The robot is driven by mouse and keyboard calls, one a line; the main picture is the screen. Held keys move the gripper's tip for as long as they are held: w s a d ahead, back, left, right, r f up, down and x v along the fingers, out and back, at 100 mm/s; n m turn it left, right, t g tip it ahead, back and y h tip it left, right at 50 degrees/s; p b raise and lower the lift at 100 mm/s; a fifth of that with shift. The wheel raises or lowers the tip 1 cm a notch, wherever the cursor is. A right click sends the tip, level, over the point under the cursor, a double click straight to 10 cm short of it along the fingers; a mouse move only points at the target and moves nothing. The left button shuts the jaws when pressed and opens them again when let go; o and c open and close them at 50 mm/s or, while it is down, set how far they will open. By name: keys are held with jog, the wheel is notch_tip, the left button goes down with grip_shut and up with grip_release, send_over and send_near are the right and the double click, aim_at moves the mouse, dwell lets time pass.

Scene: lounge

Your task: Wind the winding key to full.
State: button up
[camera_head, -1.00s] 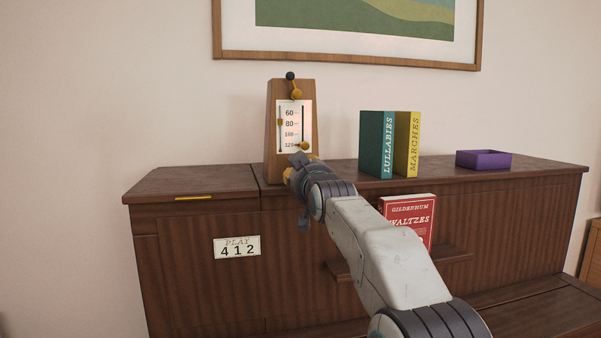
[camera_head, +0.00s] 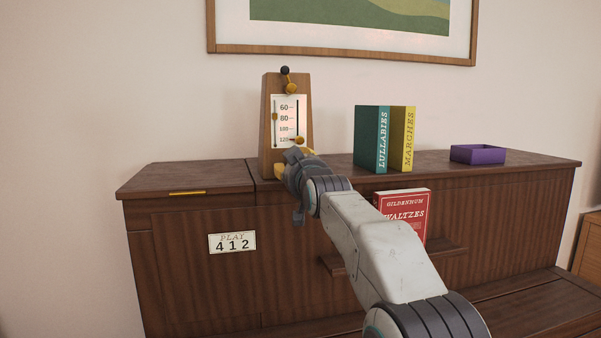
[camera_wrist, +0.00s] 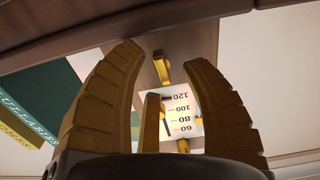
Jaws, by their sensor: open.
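A wooden metronome (camera_head: 268,140) stands on the cabinet top, with a tempo card (camera_head: 290,112) on its face. In the wrist view the card (camera_wrist: 184,103) appears upside down. There a small upright brass piece (camera_wrist: 163,69), which looks like the winding key, sticks out of the metronome's front beyond the card's 120 end. My gripper (camera_wrist: 162,60) is open, one finger on each side of this piece, with no clear contact visible. In the head view my gripper (camera_head: 284,165) is at the metronome's lower front and hides that part.
Green (camera_head: 369,138) and yellow (camera_head: 402,138) books stand right of the metronome, with an open purple box (camera_head: 478,155) further right. A red book (camera_head: 402,210) rests on a ledge behind my arm. The dark wooden cabinet (camera_head: 165,180) has free top space at left.

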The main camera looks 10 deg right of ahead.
jog(key=s, duration=1.1)
jog(key=shift+s, duration=0.3)
jog(key=s+f+g, duration=0.2)
jog(key=f+g, duration=0.2)
jog(key=f, duration=0.5)
jog(key=s+f+g, duration=0.3)
jog(key=f, duration=0.7)
jog(key=s+f+g, duration=0.6)
jog(key=s+f, duration=0.5)
jog(key=s, duration=0.1)
jog(key=s+f+g, duration=0.2)
jog(key=s+f, duration=0.2)
jog(key=s, duration=0.5)
jog(key=s+f+g, duration=0.1)
jog(key=s+f, duration=0.3)
jog(key=s, duration=0.5)
notch_tip(320, 180, up, 16)
jog(key=t+p, duration=0.1)
jog(key=p, duration=1.2)
jog(key=shift+w+a+r, duration=0.15)
jog(key=shift+w+r, duration=0.05)
jog(key=shift+r, duration=0.05)
